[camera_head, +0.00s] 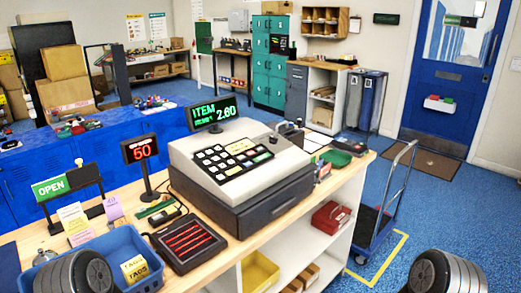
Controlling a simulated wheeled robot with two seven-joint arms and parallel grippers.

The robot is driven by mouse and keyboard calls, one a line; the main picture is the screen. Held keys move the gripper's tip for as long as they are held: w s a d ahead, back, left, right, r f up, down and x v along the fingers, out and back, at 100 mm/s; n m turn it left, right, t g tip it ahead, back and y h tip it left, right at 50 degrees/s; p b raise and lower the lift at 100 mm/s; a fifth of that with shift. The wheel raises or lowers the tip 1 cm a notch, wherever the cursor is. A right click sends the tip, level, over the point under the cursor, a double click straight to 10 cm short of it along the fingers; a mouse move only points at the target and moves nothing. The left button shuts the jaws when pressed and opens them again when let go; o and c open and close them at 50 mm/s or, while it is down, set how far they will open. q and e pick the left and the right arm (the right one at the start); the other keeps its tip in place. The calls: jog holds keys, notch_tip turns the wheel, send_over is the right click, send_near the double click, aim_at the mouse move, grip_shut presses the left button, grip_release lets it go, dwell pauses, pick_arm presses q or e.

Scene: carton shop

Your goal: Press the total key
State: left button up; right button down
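A beige and dark grey cash register (285,183) stands on the wooden counter (196,281). Its sloped top carries a black keypad (232,159) with rows of pale keys and a few coloured ones. The key labels are too small to read, so I cannot tell which is the total key. A display (213,112) on a post behind the keypad shows "ITEM" and "2.60" in green. Neither gripper shows; only dark round parts of my arms appear at the bottom left and bottom right. Nothing of mine touches the register.
Left of the register are a red "50" sign (139,149), a dark tray with red bars (186,244) and a blue bin (139,242). A green dish (335,158) lies to its right. A hand cart (375,222) stands right of the counter. The air above the keypad is clear.

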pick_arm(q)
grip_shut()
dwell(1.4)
